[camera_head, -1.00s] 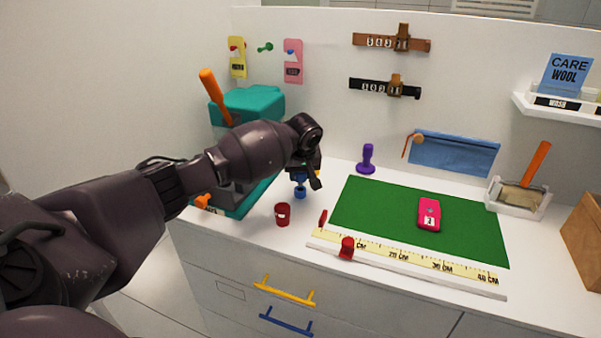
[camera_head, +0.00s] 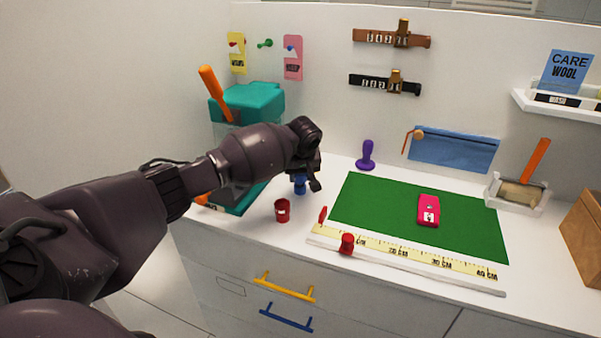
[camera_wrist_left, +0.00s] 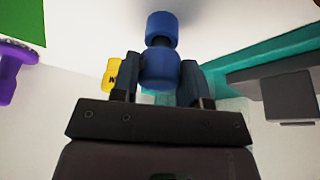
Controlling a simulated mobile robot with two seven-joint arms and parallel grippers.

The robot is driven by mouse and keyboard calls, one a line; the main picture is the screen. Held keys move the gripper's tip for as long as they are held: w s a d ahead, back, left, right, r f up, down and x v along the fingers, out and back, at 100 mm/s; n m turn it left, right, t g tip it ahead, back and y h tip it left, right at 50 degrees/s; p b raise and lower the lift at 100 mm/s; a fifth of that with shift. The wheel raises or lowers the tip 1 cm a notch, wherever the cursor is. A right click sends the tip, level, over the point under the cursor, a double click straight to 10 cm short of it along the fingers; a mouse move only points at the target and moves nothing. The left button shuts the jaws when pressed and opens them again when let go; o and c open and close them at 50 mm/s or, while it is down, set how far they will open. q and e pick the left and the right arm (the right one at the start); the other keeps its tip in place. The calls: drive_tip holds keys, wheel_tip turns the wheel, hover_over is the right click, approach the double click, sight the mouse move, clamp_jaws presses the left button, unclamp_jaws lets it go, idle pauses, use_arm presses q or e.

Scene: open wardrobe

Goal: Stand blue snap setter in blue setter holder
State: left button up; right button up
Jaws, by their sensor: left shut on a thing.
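The blue snap setter (camera_wrist_left: 160,69) is in my left gripper (camera_wrist_left: 158,80), its rounded blue handle between the two fingers. In the left wrist view a dark shank runs from the handle to a blue cylinder, which looks like the blue setter holder (camera_wrist_left: 161,27). The shank's end is hidden at the holder, so I cannot tell how deep it sits. In the head view my left gripper (camera_head: 306,176) is low over the white counter, and the blue holder (camera_head: 299,187) shows just under it. The fingers hide most of the setter there. My right gripper is out of view.
A red cup (camera_head: 282,211) stands close in front. The teal press (camera_head: 250,104) with an orange lever is behind my arm. A purple setter (camera_head: 367,157) stands to the right, behind the green mat (camera_head: 375,208) and the yellow ruler (camera_head: 400,253).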

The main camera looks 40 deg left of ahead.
use_arm(q)
drive_tip(key=shift+f, duration=0.35)
drive_tip(key=shift+f, duration=0.45)
drive_tip(key=o, duration=1.1)
drive_tip(key=shift+f, duration=0.1)
